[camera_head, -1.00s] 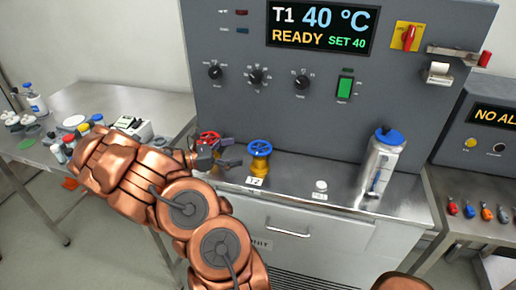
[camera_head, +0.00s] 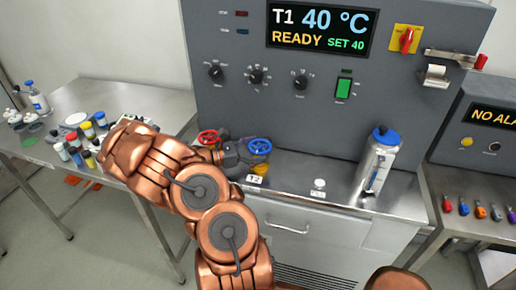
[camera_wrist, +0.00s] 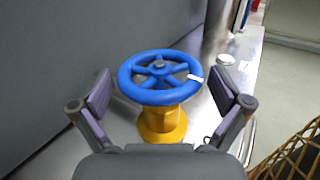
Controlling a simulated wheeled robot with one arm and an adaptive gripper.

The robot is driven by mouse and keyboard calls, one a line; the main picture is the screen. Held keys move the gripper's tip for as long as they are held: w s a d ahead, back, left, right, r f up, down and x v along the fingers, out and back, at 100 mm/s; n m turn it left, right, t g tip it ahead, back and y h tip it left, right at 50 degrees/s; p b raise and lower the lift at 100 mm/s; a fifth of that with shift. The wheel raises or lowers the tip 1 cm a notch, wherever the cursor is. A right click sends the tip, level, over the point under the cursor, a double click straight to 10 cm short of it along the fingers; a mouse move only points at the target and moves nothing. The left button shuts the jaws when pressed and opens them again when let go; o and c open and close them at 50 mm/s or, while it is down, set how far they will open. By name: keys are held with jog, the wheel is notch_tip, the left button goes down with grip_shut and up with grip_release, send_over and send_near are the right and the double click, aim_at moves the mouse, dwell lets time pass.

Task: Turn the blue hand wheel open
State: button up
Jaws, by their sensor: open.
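The blue hand wheel (camera_head: 259,146) sits on a yellow valve body (camera_head: 258,168) on the steel ledge in front of the grey panel. In the wrist view the blue wheel (camera_wrist: 160,76) is upright on its yellow base (camera_wrist: 162,122), with a white mark on its right rim. My gripper (camera_wrist: 162,100) is open, with one finger on each side of the wheel and gaps between pads and rim. In the head view my gripper (camera_head: 243,156) is just left of the wheel and hides part of the valve body.
A red hand wheel (camera_head: 208,137) stands to the left, close to my gripper. A bottle with a blue cap (camera_head: 378,160) stands on the ledge at right. The grey panel (camera_head: 300,120) rises behind the wheels. A small white-topped item (camera_head: 319,184) sits on the ledge between.

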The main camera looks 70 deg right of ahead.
jog(key=c, duration=1)
jog(key=shift+n+t+h+b, duration=0.3)
jog(key=shift+b, duration=0.15)
jog(key=n+t+h+b, duration=0.1)
jog(key=t+b, duration=0.1)
jog(key=n+t+h+b, duration=0.2)
jog(key=shift+a+f+b, duration=0.1)
jog(key=shift+f+b, duration=0.1)
jog(key=shift+b, duration=0.15)
jog(key=shift+w+r+n+t+h+b, duration=0.1)
jog(key=shift+r+n+t+h+b, duration=0.1)
jog(key=shift+n+t+h+b, duration=0.5)
jog(key=shift+w+r+n+t+h+b, duration=0.15)
jog(key=shift+n+t+b, duration=0.25)
jog(key=shift+b, duration=0.7)
jog(key=shift+s+b, duration=0.1)
jog(key=shift+b, duration=0.45)
